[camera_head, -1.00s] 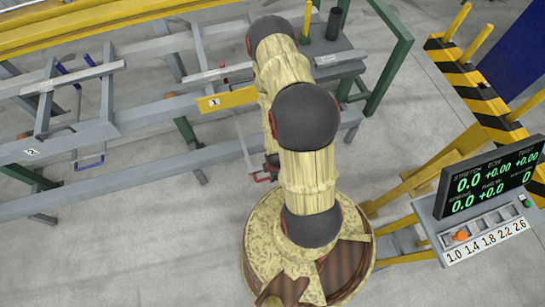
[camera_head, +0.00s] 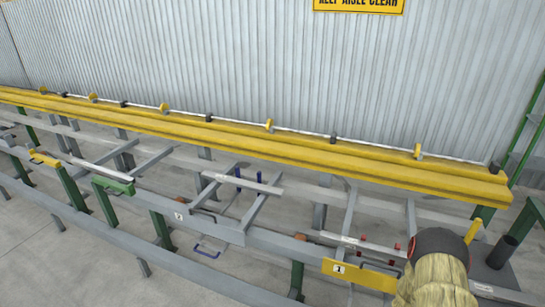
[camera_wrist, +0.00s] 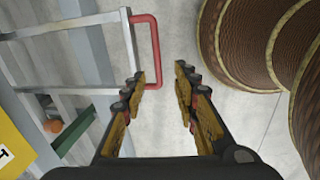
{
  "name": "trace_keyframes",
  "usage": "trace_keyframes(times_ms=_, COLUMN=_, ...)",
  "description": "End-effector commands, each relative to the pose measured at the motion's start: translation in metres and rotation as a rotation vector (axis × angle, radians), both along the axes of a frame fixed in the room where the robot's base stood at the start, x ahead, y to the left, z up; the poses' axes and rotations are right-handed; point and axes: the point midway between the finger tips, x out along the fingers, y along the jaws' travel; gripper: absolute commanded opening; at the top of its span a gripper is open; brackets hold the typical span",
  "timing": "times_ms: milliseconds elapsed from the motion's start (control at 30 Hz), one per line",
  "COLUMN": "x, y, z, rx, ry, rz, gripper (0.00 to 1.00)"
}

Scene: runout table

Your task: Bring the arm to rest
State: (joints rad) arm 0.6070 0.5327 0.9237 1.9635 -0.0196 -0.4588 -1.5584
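My gripper (camera_wrist: 163,88) shows in the wrist view. In the head view only a pale, wood-textured part of my arm (camera_head: 437,285) with a dark joint shows at the lower right. My gripper is out of that view.
A runout table with a grey rail (camera_head: 270,240) and yellow beams (camera_head: 300,152) runs across the head view. A yellow plate marked 1 (camera_head: 350,273) is near my arm. A corrugated wall (camera_head: 270,70) stands behind. My brown, ribbed base parts (camera_wrist: 250,40) fill the wrist view's upper right.

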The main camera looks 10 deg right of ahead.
Motion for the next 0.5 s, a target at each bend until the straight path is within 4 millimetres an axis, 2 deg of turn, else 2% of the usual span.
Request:
trace_keyframes(times_ms=133, x=-0.023, y=0.015, z=-0.004, rx=0.076, ry=0.072, rz=-0.177, gripper=0.30)
trace_keyframes(times_ms=267, x=-0.064, y=0.043, z=0.002, rx=0.163, ry=0.212, rz=-0.396, gripper=0.30)
trace_keyframes(times_ms=300, x=-0.072, y=0.048, z=0.008, rx=0.180, ry=0.250, rz=-0.461, gripper=0.30)
trace_keyframes(times_ms=400, x=-0.077, y=0.052, z=0.032, rx=0.201, ry=0.318, rz=-0.620, gripper=0.30)
trace_keyframes(times_ms=500, x=-0.070, y=0.051, z=0.068, rx=0.200, ry=0.362, rz=-0.767, gripper=0.30)
